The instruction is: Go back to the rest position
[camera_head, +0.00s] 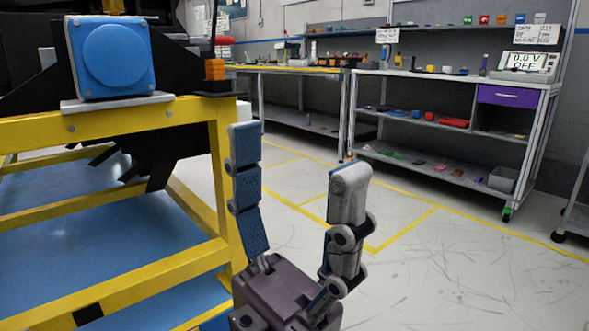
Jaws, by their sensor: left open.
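My left gripper (297,165) stands upright in the lower middle of the head view, fingers pointing up. Its two fingers are spread wide apart with nothing between them. The left finger, with blue textured pads, overlaps the edge of the yellow frame (222,150) in the picture; I cannot tell whether they touch. The dashboard module (165,150), dark and partly cut off, is mounted on the yellow frame at the left. A blue square block with a round face (112,57) sits at the top of it. My right gripper is not in view.
A grey shelf unit (450,82) with small parts, a purple drawer (512,96) and a meter display (527,62) stands at the back right. A workbench (300,69) is behind. The grey floor with yellow lines (405,230) is clear at the right.

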